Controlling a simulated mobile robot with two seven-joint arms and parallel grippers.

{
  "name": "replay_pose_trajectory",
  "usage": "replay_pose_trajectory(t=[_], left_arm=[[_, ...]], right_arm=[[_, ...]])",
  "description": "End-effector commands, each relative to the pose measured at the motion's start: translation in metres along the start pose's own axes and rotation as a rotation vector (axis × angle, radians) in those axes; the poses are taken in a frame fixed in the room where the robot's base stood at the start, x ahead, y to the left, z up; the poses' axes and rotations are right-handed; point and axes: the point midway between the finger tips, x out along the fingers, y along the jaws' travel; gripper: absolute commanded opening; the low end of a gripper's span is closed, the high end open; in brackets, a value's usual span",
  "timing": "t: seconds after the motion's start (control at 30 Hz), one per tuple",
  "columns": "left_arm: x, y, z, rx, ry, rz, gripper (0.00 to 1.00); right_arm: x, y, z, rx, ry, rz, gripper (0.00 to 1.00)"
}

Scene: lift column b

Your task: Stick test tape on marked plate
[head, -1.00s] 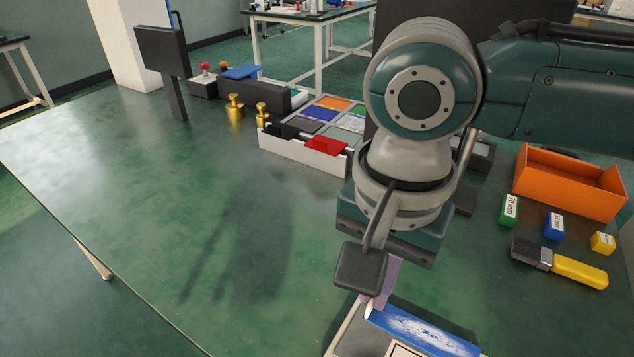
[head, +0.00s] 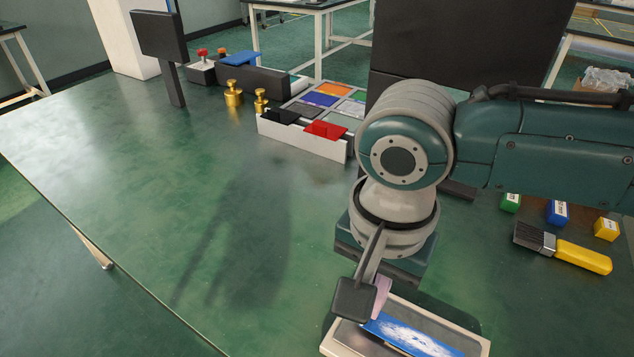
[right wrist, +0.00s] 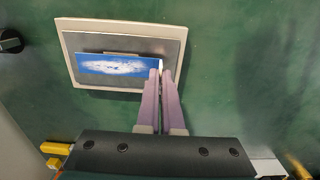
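The plate is a grey sheet in a pale frame (head: 478,340), at the table's near edge in the head view. It also shows in the right wrist view (right wrist: 66,40). A blue strip with a white patch, seemingly the test tape (head: 408,336), lies across or just above the plate; whether it touches cannot be told. In the right wrist view the strip (right wrist: 90,66) covers most of a pale marked rectangle (right wrist: 120,53). My right gripper's (right wrist: 162,72) purple fingers are close together at the strip's right end, seemingly shut on it. My left gripper is out of view.
A sorting box with coloured compartments (head: 300,135) stands farther back, with brass weights (head: 233,95) beside it. A yellow-handled brush (head: 580,258) and small coloured blocks (head: 557,212) lie at right. The table's left part is clear.

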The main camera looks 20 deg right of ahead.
Motion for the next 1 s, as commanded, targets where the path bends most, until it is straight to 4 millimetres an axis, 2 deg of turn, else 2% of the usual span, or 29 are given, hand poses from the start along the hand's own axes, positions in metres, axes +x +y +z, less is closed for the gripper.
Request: replay_pose_trajectory(t=[1.0], left_arm=[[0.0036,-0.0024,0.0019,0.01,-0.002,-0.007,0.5]], right_arm=[[0.0092,-0.0003,0.0003,0.0,-0.001,0.0,0.0]])
